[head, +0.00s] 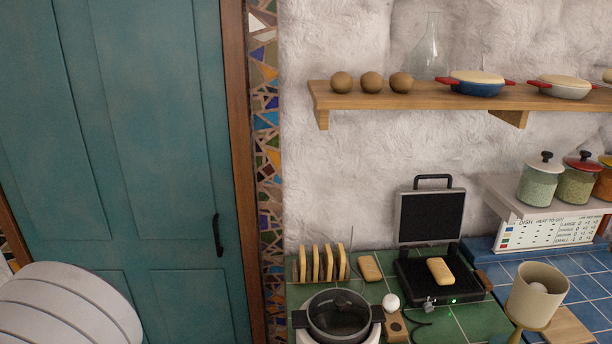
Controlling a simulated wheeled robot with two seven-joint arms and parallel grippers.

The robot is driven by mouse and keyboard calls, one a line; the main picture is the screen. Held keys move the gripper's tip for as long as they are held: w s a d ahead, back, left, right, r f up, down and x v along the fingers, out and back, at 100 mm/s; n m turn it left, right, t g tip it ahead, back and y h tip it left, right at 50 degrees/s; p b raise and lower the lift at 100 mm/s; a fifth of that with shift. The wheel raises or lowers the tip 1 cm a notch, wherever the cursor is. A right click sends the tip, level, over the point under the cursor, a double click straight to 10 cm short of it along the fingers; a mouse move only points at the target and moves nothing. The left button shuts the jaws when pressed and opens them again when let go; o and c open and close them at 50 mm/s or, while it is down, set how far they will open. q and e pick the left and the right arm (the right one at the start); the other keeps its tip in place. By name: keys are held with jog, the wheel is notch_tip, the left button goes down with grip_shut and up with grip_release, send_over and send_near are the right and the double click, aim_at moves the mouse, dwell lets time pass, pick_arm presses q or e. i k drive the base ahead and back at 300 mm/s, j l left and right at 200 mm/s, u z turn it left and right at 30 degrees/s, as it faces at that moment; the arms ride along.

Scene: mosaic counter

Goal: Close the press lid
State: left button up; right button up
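The press stands on the green tiled counter with its lid (431,217) raised upright and its handle at the top. Its dark lower plate (414,272) lies flat, and a piece of bread (440,270) rests on it. A small green light shows on the front edge of the press. Neither of my grippers is in view.
Left of the press are a rack of bread slices (323,262), a loose slice (370,268), a dark pot (339,315) and a white egg (391,301). A beige cup (537,295) stands at right. A wooden shelf (435,96) hangs above.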

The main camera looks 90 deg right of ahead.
aim_at(434, 215)
jog(key=i+l+z, duration=0.1)
jog(key=i+z, duration=0.55)
jog(key=z, duration=0.15)
jog(key=i+j+z, duration=0.1)
jog(key=i+z, duration=0.25)
jog(key=i+j+z, duration=0.2)
jog(key=z, duration=0.2)
jog(key=i+l+z, duration=0.15)
jog(key=z, duration=0.3)
jog(key=i+l+z, duration=0.1)
jog(key=z, duration=0.4)
jog(key=i+z, duration=0.3)
jog(key=z, duration=0.15)
jog(key=i+j+z, duration=0.15)
jog(key=z, duration=0.35)
jog(key=i+j+z, duration=0.15)
jog(key=z, duration=0.3)
jog(key=i+j+z, duration=0.25)
jog(key=z, duration=0.2)
jog(key=i+j+z, duration=0.1)
jog(key=j+z, duration=0.15)
jog(key=z, duration=0.25)
